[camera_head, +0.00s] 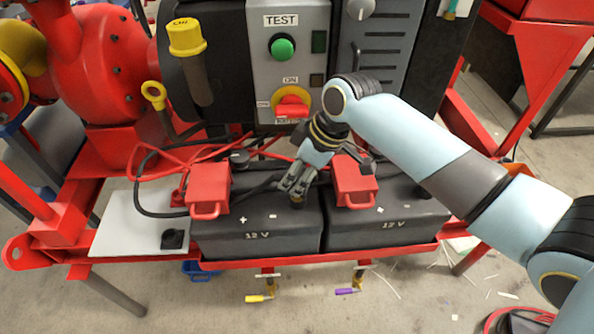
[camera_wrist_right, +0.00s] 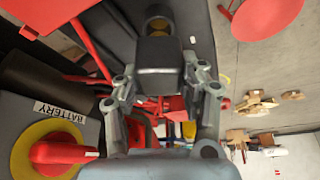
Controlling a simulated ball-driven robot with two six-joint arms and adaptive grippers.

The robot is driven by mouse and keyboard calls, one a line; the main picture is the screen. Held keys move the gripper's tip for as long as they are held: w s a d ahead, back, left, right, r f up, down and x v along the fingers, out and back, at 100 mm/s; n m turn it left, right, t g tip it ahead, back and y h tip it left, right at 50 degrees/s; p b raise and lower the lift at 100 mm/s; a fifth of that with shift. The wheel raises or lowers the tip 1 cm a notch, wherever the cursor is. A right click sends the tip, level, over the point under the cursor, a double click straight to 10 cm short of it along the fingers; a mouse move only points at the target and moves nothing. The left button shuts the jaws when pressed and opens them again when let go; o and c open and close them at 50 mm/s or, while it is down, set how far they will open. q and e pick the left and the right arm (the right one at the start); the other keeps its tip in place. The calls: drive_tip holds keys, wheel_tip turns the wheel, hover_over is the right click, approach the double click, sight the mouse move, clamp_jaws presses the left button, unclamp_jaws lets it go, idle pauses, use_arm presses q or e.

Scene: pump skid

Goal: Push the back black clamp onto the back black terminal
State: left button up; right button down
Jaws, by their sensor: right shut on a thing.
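My right gripper (camera_head: 297,185) reaches down over the left 12 V battery (camera_head: 258,237), close to its right edge. In the right wrist view its fingers (camera_wrist_right: 162,85) are shut on a dark block with a round ring end, which looks like a black clamp (camera_wrist_right: 158,52). In the head view the fingers mostly hide this clamp, and I cannot tell whether it touches a terminal. A dark round piece (camera_head: 238,158) sits at the back of the left battery by the cables. The back black terminal cannot be made out clearly. My left gripper is not in view.
Red covers (camera_head: 208,188) and (camera_head: 355,180) stand on the batteries. The right 12 V battery (camera_head: 388,228) is beside the left one. Red and black cables (camera_head: 150,208) run behind. A control panel (camera_head: 288,65) rises close behind. A black cap (camera_head: 172,239) lies on the white plate (camera_head: 125,228).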

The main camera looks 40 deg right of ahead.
drive_tip(key=shift+f+b, duration=0.7)
drive_tip(key=shift+f, duration=0.8)
drive_tip(key=c, duration=0.6)
unclamp_jaws()
drive_tip(key=shift+c, duration=0.2)
drive_tip(key=shift+d+r, duration=0.1)
drive_tip(key=shift+r, duration=0.2)
drive_tip(key=v, duration=1.1)
drive_tip(key=shift+s+r, duration=0.15)
drive_tip(key=shift+r, duration=0.05)
